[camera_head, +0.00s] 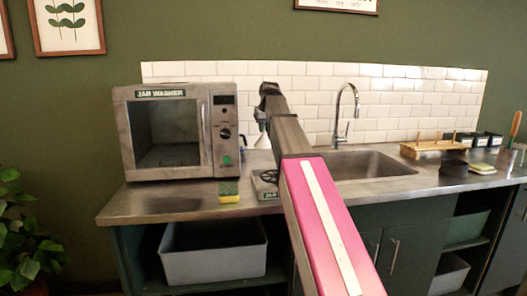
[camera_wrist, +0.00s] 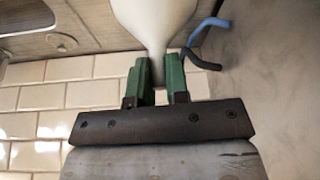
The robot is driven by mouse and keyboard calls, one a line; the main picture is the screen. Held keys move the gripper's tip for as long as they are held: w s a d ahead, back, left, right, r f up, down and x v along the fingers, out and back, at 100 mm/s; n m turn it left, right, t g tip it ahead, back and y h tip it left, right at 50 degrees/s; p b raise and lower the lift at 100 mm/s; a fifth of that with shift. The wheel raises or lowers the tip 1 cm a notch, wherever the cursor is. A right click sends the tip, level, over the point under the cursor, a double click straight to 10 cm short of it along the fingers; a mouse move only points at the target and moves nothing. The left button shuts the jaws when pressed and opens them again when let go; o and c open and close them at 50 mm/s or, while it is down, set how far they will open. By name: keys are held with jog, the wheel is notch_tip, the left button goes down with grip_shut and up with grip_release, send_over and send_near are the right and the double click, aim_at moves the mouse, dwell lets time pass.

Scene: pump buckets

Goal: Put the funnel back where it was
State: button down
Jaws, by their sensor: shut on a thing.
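The funnel (camera_wrist: 155,18) is white. In the wrist view its narrow part sits between the two green fingers of my gripper (camera_wrist: 159,80), which is shut on it. In the head view my gripper (camera_head: 263,115) is above the counter, between the jar washer and the sink. A pale part of the funnel (camera_head: 262,141) shows just below it, mostly hidden by my arm. I cannot tell whether the funnel touches anything below.
The jar washer (camera_head: 214,100) stands just left of my gripper. A burner (camera_head: 265,183) and a sponge (camera_head: 229,192) are on the front counter. The sink (camera_head: 375,163) is right. A wooden rack (camera_head: 425,150) stands farther right. A blue-and-black hooked thing (camera_wrist: 208,23) is beside the funnel.

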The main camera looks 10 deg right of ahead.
jog(key=shift+f, duration=3.9)
jog(key=c, duration=1.1)
grip_release()
jog(key=shift+f, duration=0.1)
jog(key=v, duration=1.2)
